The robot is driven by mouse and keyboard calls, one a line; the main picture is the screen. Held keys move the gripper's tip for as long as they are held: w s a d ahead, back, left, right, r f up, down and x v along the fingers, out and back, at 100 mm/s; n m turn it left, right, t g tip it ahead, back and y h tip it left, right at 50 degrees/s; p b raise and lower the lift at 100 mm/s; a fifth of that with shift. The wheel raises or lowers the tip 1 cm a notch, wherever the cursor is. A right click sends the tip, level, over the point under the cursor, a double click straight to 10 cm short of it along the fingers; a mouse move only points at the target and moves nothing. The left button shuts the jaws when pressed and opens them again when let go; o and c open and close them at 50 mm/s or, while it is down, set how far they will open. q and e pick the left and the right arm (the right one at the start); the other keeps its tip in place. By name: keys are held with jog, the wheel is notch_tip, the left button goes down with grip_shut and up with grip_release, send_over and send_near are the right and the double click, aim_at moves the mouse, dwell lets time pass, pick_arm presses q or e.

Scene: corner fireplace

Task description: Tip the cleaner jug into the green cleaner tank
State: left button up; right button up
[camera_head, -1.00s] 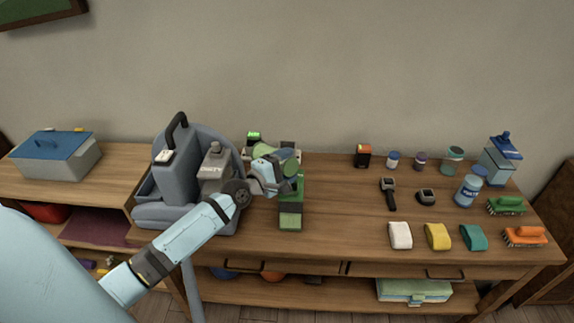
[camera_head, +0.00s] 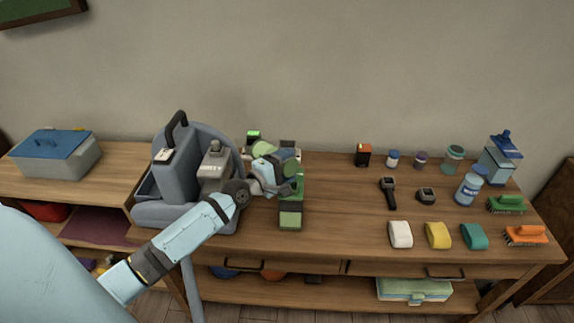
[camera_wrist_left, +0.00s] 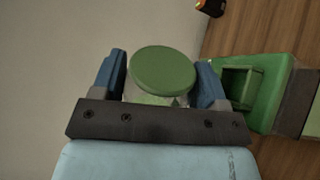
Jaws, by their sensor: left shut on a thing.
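My left gripper (camera_head: 283,180) is shut on the cleaner jug (camera_head: 263,150), which has a round green lid. The jug also shows between the blue fingers in the left wrist view (camera_wrist_left: 163,70); its pale green body is mostly hidden below the lid. The green cleaner tank (camera_head: 291,208) stands on the table below and just right of the gripper. In the left wrist view the tank (camera_wrist_left: 262,85) is right of the fingers, with a square opening facing up. The jug is held above the table; its exact tilt is unclear. My right gripper is not in view.
A grey cleaning machine (camera_head: 172,175) with a black handle stands left of the gripper. Bottles, wristbands-like rolls (camera_head: 400,235) and brushes (camera_head: 506,204) fill the right side. The tabletop between tank and rolls is clear.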

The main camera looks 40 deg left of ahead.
pick_arm(q)
jog(key=shift+f+m, duration=0.25)
jog(key=shift+m, duration=0.15)
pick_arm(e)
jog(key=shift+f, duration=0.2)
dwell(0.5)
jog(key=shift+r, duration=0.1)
